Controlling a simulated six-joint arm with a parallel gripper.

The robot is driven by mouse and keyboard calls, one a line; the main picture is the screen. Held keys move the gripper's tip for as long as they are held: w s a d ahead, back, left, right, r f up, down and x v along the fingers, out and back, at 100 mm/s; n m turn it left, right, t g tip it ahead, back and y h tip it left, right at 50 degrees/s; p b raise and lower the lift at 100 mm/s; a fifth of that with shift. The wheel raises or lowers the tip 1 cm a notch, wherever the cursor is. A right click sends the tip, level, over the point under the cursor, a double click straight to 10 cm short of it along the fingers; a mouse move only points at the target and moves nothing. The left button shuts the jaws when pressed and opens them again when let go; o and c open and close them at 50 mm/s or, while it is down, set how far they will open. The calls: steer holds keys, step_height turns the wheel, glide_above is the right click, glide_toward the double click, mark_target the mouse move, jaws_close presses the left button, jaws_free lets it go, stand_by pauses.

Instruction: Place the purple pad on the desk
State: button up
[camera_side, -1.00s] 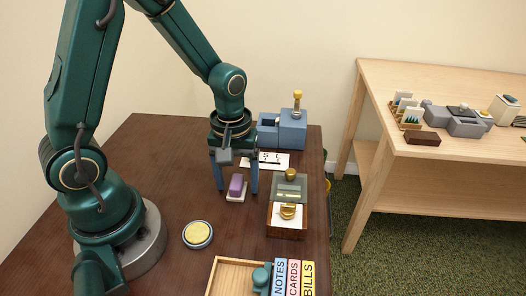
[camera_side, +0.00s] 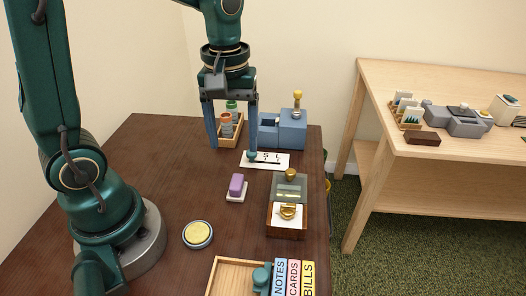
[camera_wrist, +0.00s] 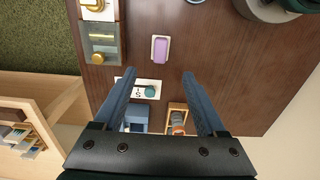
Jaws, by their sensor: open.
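The purple pad (camera_side: 236,184) sits on a small white base (camera_side: 236,197) on the dark brown desk (camera_side: 150,170). It also shows in the wrist view (camera_wrist: 160,48), upper middle, on its white base. My gripper (camera_side: 231,150) is open and empty, raised above the far part of the desk, behind the pad and apart from it. In the wrist view its two blue fingers (camera_wrist: 158,82) are spread wide, with nothing between the tips.
A white card with a teal knob (camera_side: 265,160) and a blue-grey device (camera_side: 285,130) lie behind the pad. A wooden bottle caddy (camera_side: 229,138) is beside them. A wooden box with brass knobs (camera_side: 287,205) stands right; a yellow-topped round tin (camera_side: 197,234) and wooden tray (camera_side: 235,275) are nearer.

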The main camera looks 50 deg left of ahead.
steer(key=s+d+r+m+t, duration=0.2)
steer(key=s+r+m+t, duration=0.2)
steer(key=s+m, duration=0.3)
steer(key=shift+d+m+t, duration=0.2)
steer(key=shift+m+t, duration=0.6)
steer(key=shift+m, duration=0.2)
steer(key=shift+s+r, duration=0.1)
stand_by(0.4)
